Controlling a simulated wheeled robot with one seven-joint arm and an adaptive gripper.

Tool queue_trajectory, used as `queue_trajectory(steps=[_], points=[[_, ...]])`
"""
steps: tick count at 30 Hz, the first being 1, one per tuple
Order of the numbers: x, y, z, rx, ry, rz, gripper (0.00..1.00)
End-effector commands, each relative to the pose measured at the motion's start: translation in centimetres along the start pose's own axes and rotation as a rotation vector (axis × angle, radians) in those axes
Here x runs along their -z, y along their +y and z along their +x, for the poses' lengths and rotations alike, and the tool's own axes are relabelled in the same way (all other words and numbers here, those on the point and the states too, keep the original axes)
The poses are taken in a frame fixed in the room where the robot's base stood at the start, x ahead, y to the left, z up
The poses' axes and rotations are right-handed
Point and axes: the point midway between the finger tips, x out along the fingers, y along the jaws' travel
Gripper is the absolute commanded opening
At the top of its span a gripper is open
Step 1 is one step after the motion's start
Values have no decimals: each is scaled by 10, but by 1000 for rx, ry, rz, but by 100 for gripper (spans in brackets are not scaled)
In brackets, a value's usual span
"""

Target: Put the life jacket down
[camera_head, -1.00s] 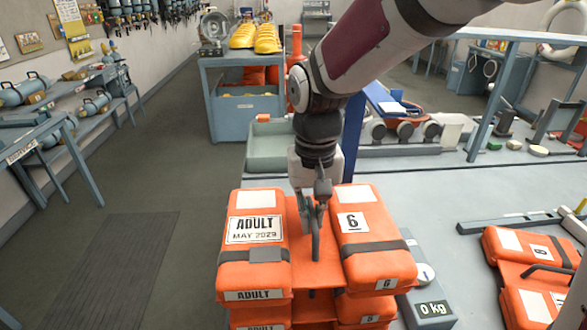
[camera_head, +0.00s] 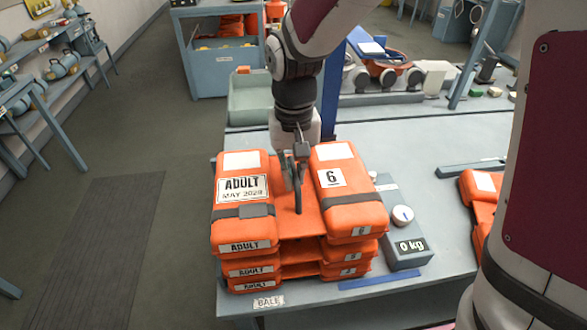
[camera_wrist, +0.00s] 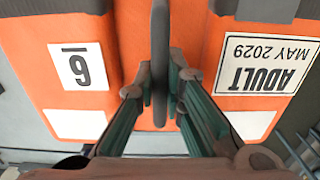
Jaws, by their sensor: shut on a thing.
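The orange life jacket (camera_head: 240,189), marked ADULT, MAY 2029 and 6, is on top of a stack of similar jackets (camera_head: 253,270) at the front left of the grey workbench. It looks level and lined up with the stack; I cannot tell whether it rests fully on the jacket below. My gripper (camera_head: 297,190) points down between its two padded halves, shut on its dark upright handle loop. The wrist view shows the handle (camera_wrist: 160,65) between the fingers (camera_wrist: 163,95), with the label 6 on one side and ADULT on the other.
A BALE label (camera_head: 268,302) is on the bench's front edge below the stack. A scale reading 0 kg (camera_head: 410,246) stands just right. Another orange jacket (camera_head: 480,190) lies farther right, partly behind my arm. A green tray (camera_head: 250,97) is behind.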

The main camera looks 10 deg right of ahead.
Motion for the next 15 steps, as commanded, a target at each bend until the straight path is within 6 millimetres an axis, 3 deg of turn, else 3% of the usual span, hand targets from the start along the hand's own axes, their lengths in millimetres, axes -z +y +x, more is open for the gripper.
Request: queue_trajectory(steps=[10, 11, 12, 15], points=[[0, 0, 6, 1, 2, 0, 0], [0, 0, 6, 0, 0, 0, 17], [0, 0, 6, 0, 0, 0, 26], [0, 0, 6, 0, 0, 0, 30]])
